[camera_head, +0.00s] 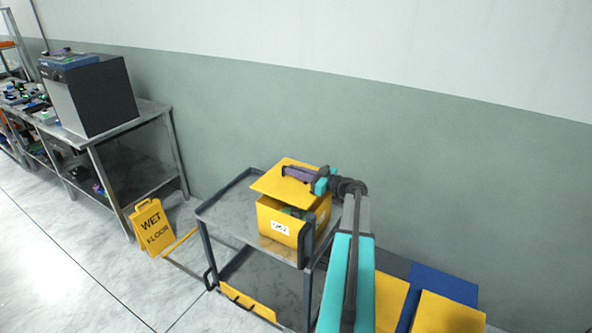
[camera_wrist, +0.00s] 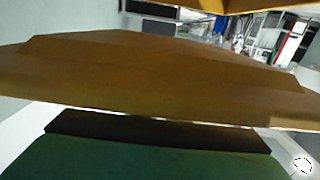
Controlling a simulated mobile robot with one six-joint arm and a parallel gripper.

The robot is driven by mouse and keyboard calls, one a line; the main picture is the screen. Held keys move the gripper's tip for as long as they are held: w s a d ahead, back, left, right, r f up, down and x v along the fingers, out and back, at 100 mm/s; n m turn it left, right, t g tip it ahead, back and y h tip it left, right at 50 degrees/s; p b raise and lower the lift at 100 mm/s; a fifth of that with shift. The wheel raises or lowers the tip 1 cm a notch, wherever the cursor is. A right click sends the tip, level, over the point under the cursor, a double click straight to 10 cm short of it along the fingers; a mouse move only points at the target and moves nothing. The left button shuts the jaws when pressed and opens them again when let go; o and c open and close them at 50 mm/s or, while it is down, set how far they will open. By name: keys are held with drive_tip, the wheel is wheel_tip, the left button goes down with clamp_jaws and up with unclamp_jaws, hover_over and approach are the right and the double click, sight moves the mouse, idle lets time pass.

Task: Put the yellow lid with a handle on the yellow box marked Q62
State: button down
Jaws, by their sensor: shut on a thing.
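The yellow box (camera_head: 268,217) stands on the top shelf of a grey cart. Its white label seems to read Q62. Its top is partly open, and something green shows inside. The yellow lid (camera_head: 270,184) is over the box, tilted and turned askew, with a gap along the near side. My gripper (camera_head: 301,174) is shut on the lid's handle, which my fingers mostly hide. In the wrist view the lid (camera_wrist: 150,80) fills the middle as a broad brownish-yellow sheet. Whether the lid touches the box's rim at the back cannot be told.
The cart (camera_head: 225,211) has bare top shelf left of the box and a yellow item (camera_head: 247,301) on its lower shelf. A wet floor sign (camera_head: 152,228) stands to the left. Yellow and blue boxes (camera_head: 446,313) are at lower right. A wall is close behind.

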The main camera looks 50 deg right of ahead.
sight(295, 180)
drive_tip(key=shift+f+b, duration=1.25)
drive_tip(key=shift+f, duration=1.25)
drive_tip(key=shift+f, duration=0.5)
drive_tip(key=c, duration=1.7)
unclamp_jaws()
drive_tip(key=shift+s, duration=0.15)
drive_tip(key=b+v, duration=0.3)
drive_tip(key=v, duration=1)
drive_tip(key=shift+s+b, duration=0.3)
drive_tip(key=shift+b, duration=0.1)
drive_tip(key=shift+s+f, duration=0.1)
